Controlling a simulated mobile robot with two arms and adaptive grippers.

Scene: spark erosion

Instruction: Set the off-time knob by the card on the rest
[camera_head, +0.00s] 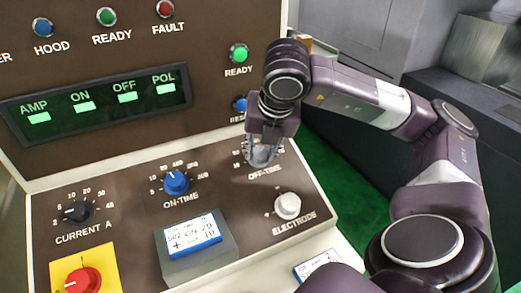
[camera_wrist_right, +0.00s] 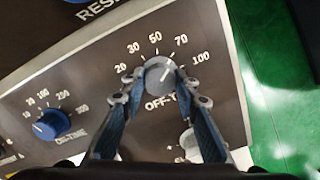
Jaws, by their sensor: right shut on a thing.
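The grey off-time knob (camera_wrist_right: 159,74) sits on the brown panel, ringed by the marks 20, 30, 50, 70 and 100. Its pale pointer line seems to point to the upper right, near 70 to 100. My right gripper (camera_wrist_right: 160,84) is shut on the knob, one finger on each side; in the head view the gripper (camera_head: 262,154) hides most of it. A white card with a blue edge (camera_head: 194,234) leans on the grey rest (camera_head: 205,261). My left gripper is not in view.
The blue on-time knob (camera_head: 176,182), black current knob (camera_head: 77,212), white electrode knob (camera_head: 287,206) and red knob (camera_head: 83,280) stand nearby. A second card (camera_head: 318,264) lies at the front right. The display (camera_head: 100,102) shows green AMP, ON, OFF and POL fields.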

